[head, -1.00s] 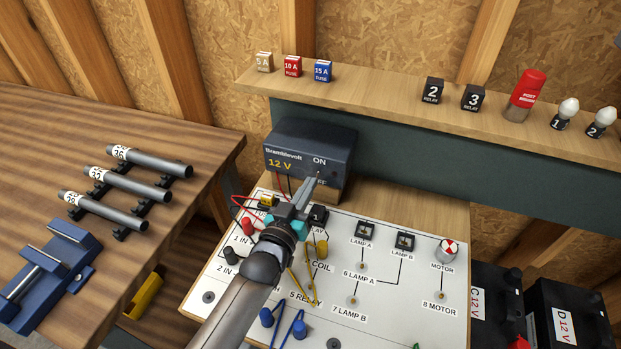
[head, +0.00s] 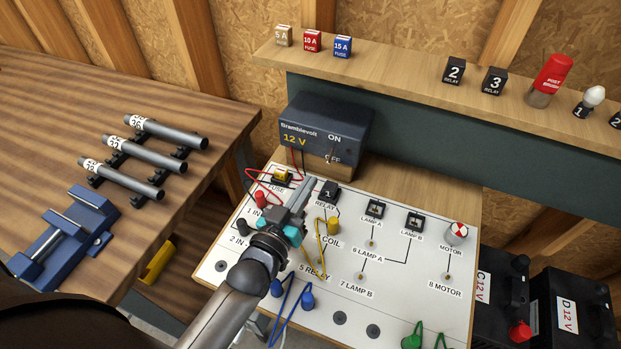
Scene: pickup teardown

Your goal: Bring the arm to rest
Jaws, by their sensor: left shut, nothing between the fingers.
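My left arm comes in from the lower left over the white circuit board (head: 400,290). My left gripper (head: 306,183) is shut and empty above the board, between the fuse (head: 282,178) and the relay marked 1 (head: 329,192). The dark Bramblevolt 12 V supply (head: 335,130) stands behind the board, apart from the gripper. Its switch (head: 328,159) sits by the OFF label. The gripper hides part of the board. My right gripper is not in view.
A shelf (head: 400,72) behind holds fuses, relays, a red post brush (head: 552,78) and bulbs. A wooden bench (head: 60,120) at left holds several grey tubes and a blue vise (head: 70,235). Batteries (head: 568,310) stand at right. Yellow, blue and green leads loop over the board.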

